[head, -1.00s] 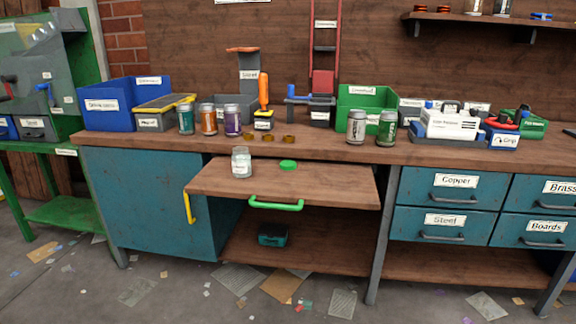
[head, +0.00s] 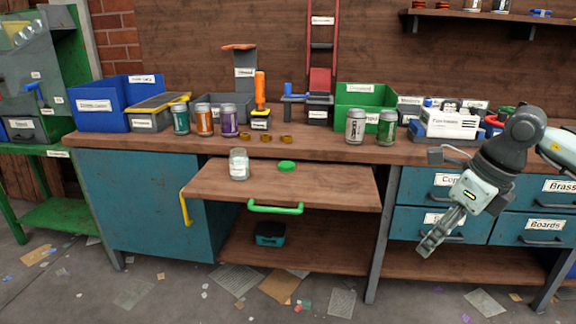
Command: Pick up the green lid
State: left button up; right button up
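The green lid (head: 287,166) lies flat on the pull-out wooden board (head: 335,190), near its back edge. A clear glass jar (head: 239,165) with a label stands upright on the same board, to the left of the lid. My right gripper (head: 430,244) hangs fingers down in front of the drawers, to the right of the board and well apart from the lid. Its fingers show edge-on, so I cannot tell whether they are open, and I see nothing held. My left gripper is not in view.
A green handle (head: 275,208) runs along the board's front edge. Several labelled jars, such as a purple one (head: 229,121), stand on the workbench (head: 320,147) behind. A green bin (head: 366,98) and a blue bin (head: 100,105) stand further back. The board around the lid is clear.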

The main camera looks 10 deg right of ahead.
aim_at(286, 167)
jog(key=i+j, duration=0.35)
jog(key=i, duration=0.2)
jog(key=i+j, duration=0.35)
jog(key=i, duration=0.2)
jog(key=i+j+z, duration=0.1)
jog(key=i+j, duration=0.3)
jog(key=i, duration=0.2)
